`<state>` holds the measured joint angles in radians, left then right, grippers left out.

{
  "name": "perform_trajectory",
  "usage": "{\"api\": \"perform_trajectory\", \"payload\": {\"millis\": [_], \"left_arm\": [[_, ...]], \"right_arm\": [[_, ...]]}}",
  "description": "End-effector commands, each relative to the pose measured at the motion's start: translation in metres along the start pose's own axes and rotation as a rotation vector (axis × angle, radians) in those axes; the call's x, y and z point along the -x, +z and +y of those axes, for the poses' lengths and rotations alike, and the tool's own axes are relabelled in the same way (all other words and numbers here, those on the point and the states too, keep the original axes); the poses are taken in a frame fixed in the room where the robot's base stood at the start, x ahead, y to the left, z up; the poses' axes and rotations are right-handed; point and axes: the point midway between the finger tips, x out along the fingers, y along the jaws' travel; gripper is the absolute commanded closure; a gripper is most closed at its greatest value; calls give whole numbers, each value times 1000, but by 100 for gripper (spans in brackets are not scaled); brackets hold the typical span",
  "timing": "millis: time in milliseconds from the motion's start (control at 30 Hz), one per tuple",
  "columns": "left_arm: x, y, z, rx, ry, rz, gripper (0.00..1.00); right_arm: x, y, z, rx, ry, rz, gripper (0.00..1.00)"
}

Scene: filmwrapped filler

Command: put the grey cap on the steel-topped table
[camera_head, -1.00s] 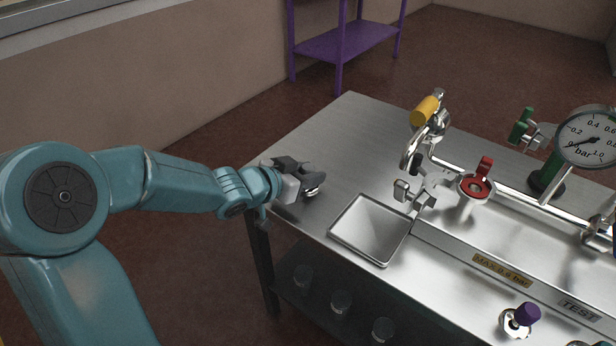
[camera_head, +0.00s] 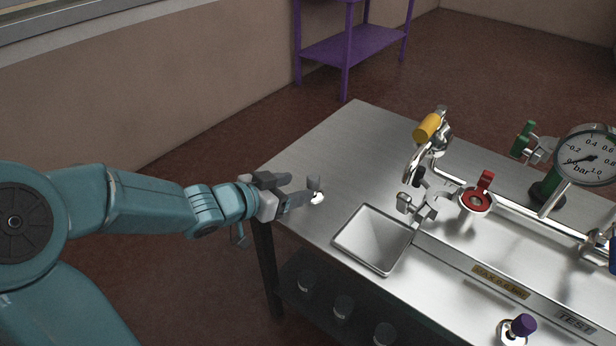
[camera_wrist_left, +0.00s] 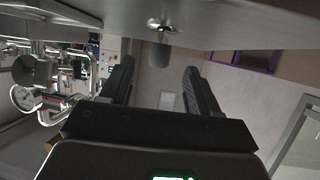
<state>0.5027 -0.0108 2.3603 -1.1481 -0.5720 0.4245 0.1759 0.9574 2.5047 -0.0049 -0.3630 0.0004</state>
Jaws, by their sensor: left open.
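The grey cap (camera_head: 314,184) stands upright on the steel-topped table (camera_head: 345,135), near its left edge, with a shiny metal part at its base. My left gripper (camera_head: 298,190) is open just left of the cap, level with it above the table edge. In the left wrist view the tabletop (camera_wrist_left: 235,22) runs along the top, and the grey cap (camera_wrist_left: 160,54) shows below it, just beyond the gap between my open fingers. The fingers look clear of the cap. My right gripper is not in view.
A square metal basin (camera_head: 345,240) is sunk in the table. Metal pipework with a yellow handle (camera_head: 427,127), a red valve (camera_head: 478,196) and a pressure gauge (camera_head: 590,155) stands to the right. A purple knob (camera_head: 523,325) is at the front. The table's back left is clear.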

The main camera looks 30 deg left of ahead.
Motion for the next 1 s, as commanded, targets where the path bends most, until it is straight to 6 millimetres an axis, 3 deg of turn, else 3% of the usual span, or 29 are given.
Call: {"api": "perform_trajectory", "payload": {"millis": [100,300,1000], "left_arm": [[28,-4,-1,2,-4,-1,39],[49,-1,-1,0,-2,0,39],[51,0,0,0,0,0,39]], "right_arm": [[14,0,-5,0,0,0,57],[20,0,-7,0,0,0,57],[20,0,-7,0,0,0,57]]}}
